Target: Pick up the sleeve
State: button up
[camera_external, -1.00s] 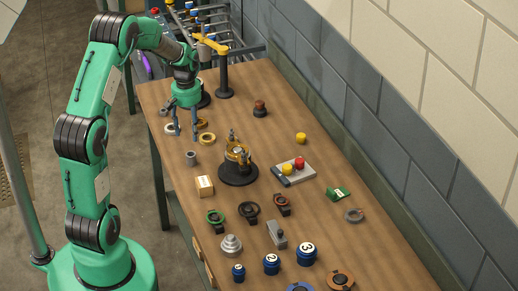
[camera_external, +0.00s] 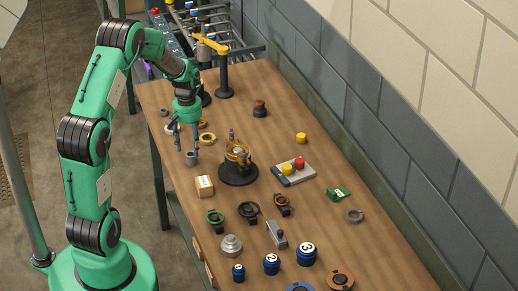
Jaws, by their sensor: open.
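A small grey hollow cylinder (camera_external: 191,159), which looks like the sleeve, stands upright near the left edge of the wooden table. My gripper (camera_external: 187,149) points down with its two fingers spread and nothing between them. Its fingertips are just above and slightly to the left of the sleeve in this view. I cannot tell whether a finger touches it. The sleeve is mostly visible, with its top close to the right fingertip.
A labelled tan box (camera_external: 204,186) is close in front. The table (camera_external: 330,170) has free room at centre right.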

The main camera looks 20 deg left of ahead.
aim_at(191, 155)
jog(key=shift+f+b, duration=0.55)
jog(key=shift+f, duration=1.85)
grip_shut()
